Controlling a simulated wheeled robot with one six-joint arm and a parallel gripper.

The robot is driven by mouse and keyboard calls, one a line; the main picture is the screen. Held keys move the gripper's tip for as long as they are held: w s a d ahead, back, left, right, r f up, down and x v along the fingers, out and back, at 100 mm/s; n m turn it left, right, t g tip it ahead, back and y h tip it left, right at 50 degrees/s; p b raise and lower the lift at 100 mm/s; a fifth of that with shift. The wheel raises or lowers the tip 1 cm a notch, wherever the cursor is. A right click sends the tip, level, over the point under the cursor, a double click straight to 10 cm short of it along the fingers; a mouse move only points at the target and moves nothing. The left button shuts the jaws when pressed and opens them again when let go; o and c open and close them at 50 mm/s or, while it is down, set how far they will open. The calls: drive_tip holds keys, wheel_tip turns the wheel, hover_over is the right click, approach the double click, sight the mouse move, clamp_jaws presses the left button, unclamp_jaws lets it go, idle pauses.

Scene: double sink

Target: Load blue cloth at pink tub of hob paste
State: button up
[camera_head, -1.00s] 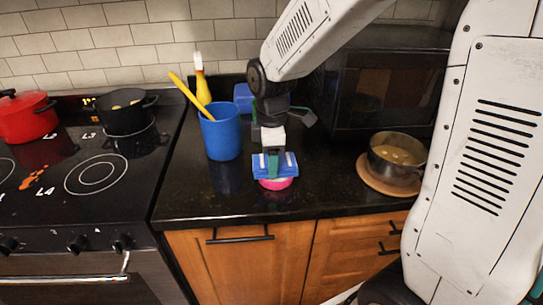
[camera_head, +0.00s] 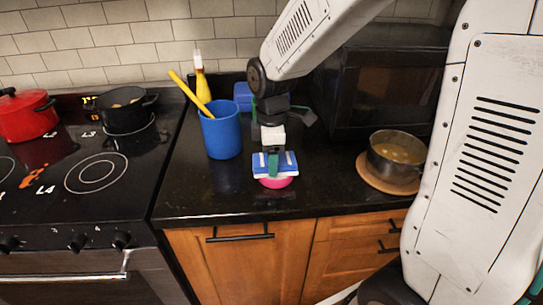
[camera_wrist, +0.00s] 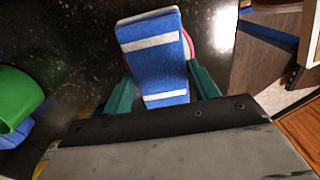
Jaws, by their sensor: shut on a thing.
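The blue cloth (camera_head: 262,172), a folded pad with white stripes, is between the fingers of my gripper (camera_head: 272,164). In the wrist view the cloth (camera_wrist: 158,62) lies between the two teal fingers of my gripper (camera_wrist: 163,88), which are shut on it. The pink tub of hob paste (camera_head: 276,182) stands on the black counter directly below the cloth, which covers most of its top. A pink edge of the tub (camera_wrist: 188,44) shows beside the cloth in the wrist view. I cannot tell whether the cloth rests on the tub.
A blue utensil holder (camera_head: 221,135) stands left of my gripper. A pan (camera_head: 396,158) sits on a round board at right, near a dark microwave (camera_head: 388,90). The hob (camera_head: 85,165) is at left. Counter in front of the tub is clear.

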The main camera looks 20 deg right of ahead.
drive_tip(key=shift+r, duration=3.45)
